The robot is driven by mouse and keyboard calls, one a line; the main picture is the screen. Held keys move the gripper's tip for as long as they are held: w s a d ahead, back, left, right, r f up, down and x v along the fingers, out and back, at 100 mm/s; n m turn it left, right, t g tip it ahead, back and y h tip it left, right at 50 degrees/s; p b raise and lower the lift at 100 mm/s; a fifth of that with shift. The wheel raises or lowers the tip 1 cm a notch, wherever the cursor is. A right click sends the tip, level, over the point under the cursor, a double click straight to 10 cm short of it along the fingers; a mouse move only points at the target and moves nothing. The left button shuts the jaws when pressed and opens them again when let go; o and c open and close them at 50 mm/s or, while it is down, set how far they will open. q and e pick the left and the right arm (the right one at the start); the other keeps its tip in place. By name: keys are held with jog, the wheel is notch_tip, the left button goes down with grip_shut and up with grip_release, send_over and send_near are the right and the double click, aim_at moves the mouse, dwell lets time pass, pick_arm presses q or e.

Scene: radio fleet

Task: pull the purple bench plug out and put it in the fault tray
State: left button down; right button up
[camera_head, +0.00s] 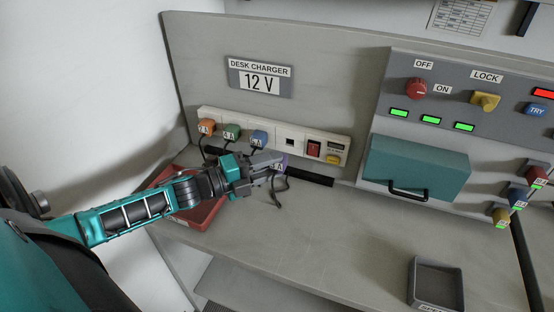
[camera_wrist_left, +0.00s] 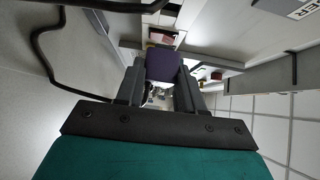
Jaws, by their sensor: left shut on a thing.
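My left gripper (camera_head: 272,166) is shut on the purple bench plug (camera_head: 282,162), in front of and below the white socket strip (camera_head: 271,137). In the left wrist view the purple plug (camera_wrist_left: 163,65) sits between the two fingertips (camera_wrist_left: 160,82). Its dark cord hangs down over the bench. The strip has an empty socket (camera_head: 290,142) right of the blue plug. A red tray (camera_head: 205,216) lies on the bench under my left arm, partly hidden by it. A dark grey tray (camera_head: 437,305) stands at the lower right; I cannot read either tray's label. My right gripper is not in view.
Orange (camera_head: 207,127), green (camera_head: 232,131) and blue (camera_head: 259,138) plugs sit in the strip, left of a red switch (camera_head: 314,149). A teal drawer box (camera_head: 416,168) and control panel stand at right. The middle of the bench (camera_head: 340,235) is clear.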

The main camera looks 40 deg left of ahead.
pick_arm(q)
jog(key=w+y, duration=0.1)
jog(key=f+n+y, duration=0.1)
jog(key=y, duration=0.1)
jog(key=shift+w+d+t, duration=0.15)
jog(key=shift+w+t, duration=0.15)
jog(key=shift+w, duration=0.05)
jog(key=y, duration=0.3)
jog(key=shift+w+a+f+n, duration=0.2)
jog(key=shift+w+f+n, duration=0.05)
jog(key=shift+n, duration=0.15)
jog(key=s+a+n+g+y, duration=0.1)
jog(key=s+a+g+y, duration=0.1)
jog(key=a+g+y, duration=0.1)
jog(key=s+a+f+n+g+y, duration=0.1)
jog(key=s+a+g+y, duration=0.1)
jog(key=a+g+y, duration=0.2)
jog(key=s+a+f+n+g+y, duration=0.1)
jog(key=s+a+g+y, duration=0.1)
jog(key=a+g+y, duration=0.1)
jog(key=shift+a+g+y, duration=0.4)
jog(key=shift+a+y, duration=0.2)
jog(key=shift+a, duration=0.3)
jog(key=s+a+r+n+g, duration=0.1)
jog(key=s+a+g, duration=0.3)
jog(key=s, duration=0.3)
jog(key=shift+s+a+r+n+g+y, duration=0.3)
jog(key=shift+s+r+g+y, duration=0.1)
jog(key=shift+g, duration=0.1)
